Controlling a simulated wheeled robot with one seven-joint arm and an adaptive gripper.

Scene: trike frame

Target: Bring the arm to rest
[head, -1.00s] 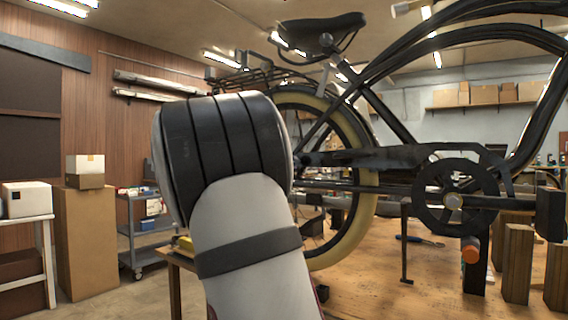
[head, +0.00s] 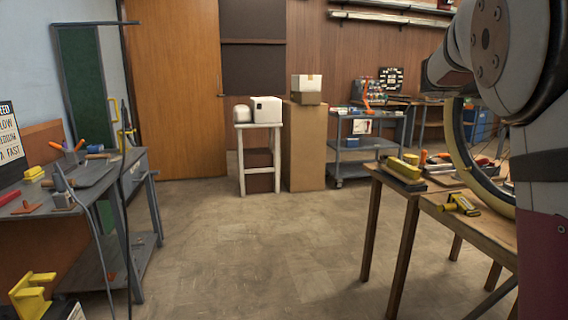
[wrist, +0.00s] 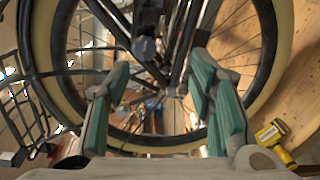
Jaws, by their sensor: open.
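My gripper (wrist: 160,105) shows in the wrist view with its two green-padded fingers spread apart and nothing between them. Beyond the fingers is the trike's wheel (wrist: 279,50), with a cream tyre, spokes and dark frame tubes. A black wire rack is at the left of that view. I cannot tell the exact gap between the fingers and the wheel. In the head view my arm fills the right edge, and part of the cream-tyred wheel (head: 462,150) shows behind it. The gripper itself is outside the head view.
A wooden table (head: 437,212) with tools stands at the right; a yellow tool (wrist: 272,133) lies there near the wheel. A workbench (head: 145,200) is at the left. A cart (head: 362,146), a white stand (head: 243,160) and a tall box (head: 305,145) stand behind. The middle floor is clear.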

